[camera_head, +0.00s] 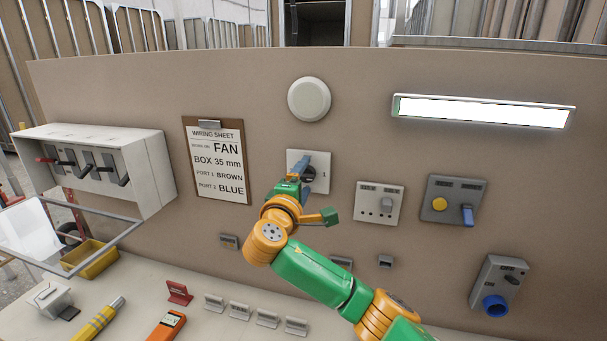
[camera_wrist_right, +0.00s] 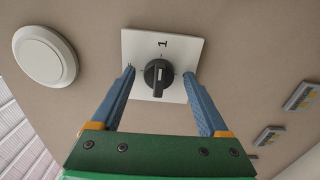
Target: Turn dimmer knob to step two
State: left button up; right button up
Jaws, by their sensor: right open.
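The dimmer knob (camera_wrist_right: 158,75) is a dark round knob with a raised bar and a small light mark. It sits on a white square plate (camera_wrist_right: 188,50) printed with a "1". In the wrist view the bar lies along the picture's vertical, its longer end pointing away from the "1". The plate (camera_head: 294,158) shows in the head view, with the knob mostly hidden behind my fingers. My right gripper (camera_wrist_right: 160,72) is open, its blue fingers on either side of the knob. I cannot tell whether they touch it. My left gripper is out of view.
A white round dome (camera_head: 309,99) is above the plate, and a wiring sheet clipboard (camera_head: 217,160) hangs left. A white socket panel (camera_head: 380,204) and a grey switch box (camera_head: 452,200) are to the right. A lit lamp bar (camera_head: 483,111) is at upper right. Tools lie on the bench below.

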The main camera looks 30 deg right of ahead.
jog(key=shift+s+a, duration=0.1)
jog(key=shift+a, duration=0.05)
grip_shut()
jog(key=shift+f+m+b, duration=0.2)
jog(key=shift+m+b, duration=0.5)
jog(key=shift+b, duration=0.25)
jog(key=m+b, duration=0.6)
jog(key=m, duration=0.1)
jog(key=m+b, duration=0.3)
jog(key=m, duration=0.1)
jog(key=shift+r+m, duration=0.15)
jog(key=shift+m, duration=0.15)
jog(key=m+b, duration=0.1)
jog(key=m, duration=0.2)
jog(key=shift+r, duration=0.1)
jog(key=shift+r+m, duration=0.1)
jog(key=shift+m, duration=0.9)
